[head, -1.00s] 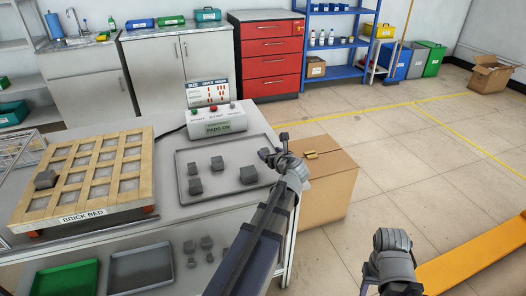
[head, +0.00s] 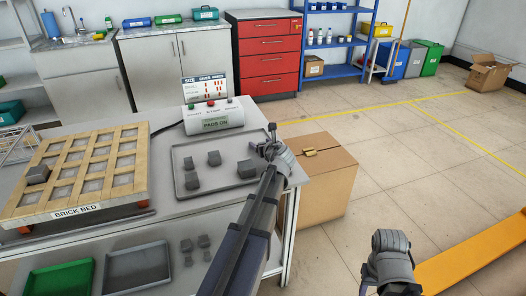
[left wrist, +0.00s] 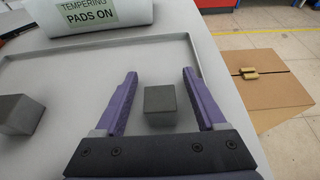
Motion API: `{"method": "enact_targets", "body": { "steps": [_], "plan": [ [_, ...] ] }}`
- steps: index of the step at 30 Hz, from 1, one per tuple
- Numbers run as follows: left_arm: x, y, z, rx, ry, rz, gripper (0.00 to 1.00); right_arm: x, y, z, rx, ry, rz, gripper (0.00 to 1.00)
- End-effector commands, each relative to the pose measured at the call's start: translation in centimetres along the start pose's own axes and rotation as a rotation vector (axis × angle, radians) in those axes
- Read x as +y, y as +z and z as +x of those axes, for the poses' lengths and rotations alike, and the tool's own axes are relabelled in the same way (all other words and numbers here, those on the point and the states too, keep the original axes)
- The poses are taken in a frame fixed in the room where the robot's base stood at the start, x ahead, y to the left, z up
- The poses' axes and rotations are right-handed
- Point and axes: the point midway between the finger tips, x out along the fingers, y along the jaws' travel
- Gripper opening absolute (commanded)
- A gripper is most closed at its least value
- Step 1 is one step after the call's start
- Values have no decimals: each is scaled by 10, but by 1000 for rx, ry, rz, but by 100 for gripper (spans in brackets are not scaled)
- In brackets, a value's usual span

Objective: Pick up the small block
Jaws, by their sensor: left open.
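A small dark grey block (left wrist: 160,105) sits on the metal tray (left wrist: 90,63) near its right side. In the left wrist view it lies between the two purple fingers of my left gripper (left wrist: 158,88), slightly beyond and below them, with a gap on each side. The gripper is open and empty. In the head view my left gripper (head: 267,140) is over the tray's right part, and I cannot make out that block there. A bigger-looking grey block (left wrist: 18,114) stands left of the fingers. My right gripper's fingers do not show.
More grey blocks (head: 192,181) stand on the tray. The tempering console (head: 213,117) is behind it, the brick bed (head: 80,212) to the left. A cardboard box (head: 325,185) stands right of the table. Trays and small blocks lie on the lower shelf.

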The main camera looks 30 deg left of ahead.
Motion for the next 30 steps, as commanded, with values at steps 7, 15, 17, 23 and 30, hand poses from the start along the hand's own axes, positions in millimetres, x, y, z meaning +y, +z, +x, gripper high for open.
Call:
{"method": "enact_targets", "body": {
  "steps": [7,15,17,23,30],
  "plan": [
    [0,0,-1,0,0,0,59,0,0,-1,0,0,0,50],
    [0,0,-1,0,0,0,29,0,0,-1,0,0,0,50],
    [0,0,-1,0,0,0,22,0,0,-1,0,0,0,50],
    [0,0,-1,0,0,0,0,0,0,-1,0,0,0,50],
    [0,0,-1,0,0,0,0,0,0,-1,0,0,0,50]
  ]
}}
